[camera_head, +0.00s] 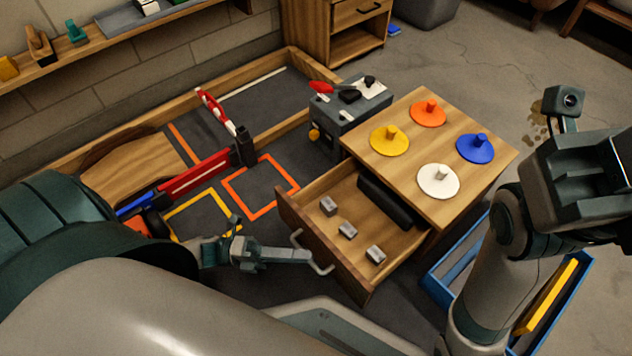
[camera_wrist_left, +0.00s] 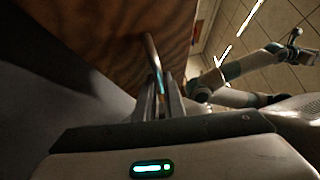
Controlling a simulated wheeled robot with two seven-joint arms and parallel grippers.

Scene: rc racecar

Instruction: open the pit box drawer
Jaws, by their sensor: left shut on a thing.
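The pit box (camera_head: 465,185) is a wooden cabinet with its drawer (camera_head: 345,240) pulled out toward the lower left. Three small grey blocks and a long dark piece lie inside the drawer. Its metal bar handle (camera_head: 322,269) is on the dark wooden front. My left gripper (camera_head: 304,257) is shut on the handle; in the left wrist view, its fingers (camera_wrist_left: 162,98) close around the bar (camera_wrist_left: 152,55) in front of the wood. My right arm stands at the right of the head view, clear of the drawer; its finger state is unclear.
Orange, yellow, blue and white knobbed discs sit on the pit box top. A grey box (camera_head: 350,108) stands behind it. A blue tray (camera_head: 570,320) lies at its right. A wood-edged track with a red barrier (camera_head: 195,176) is at the left.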

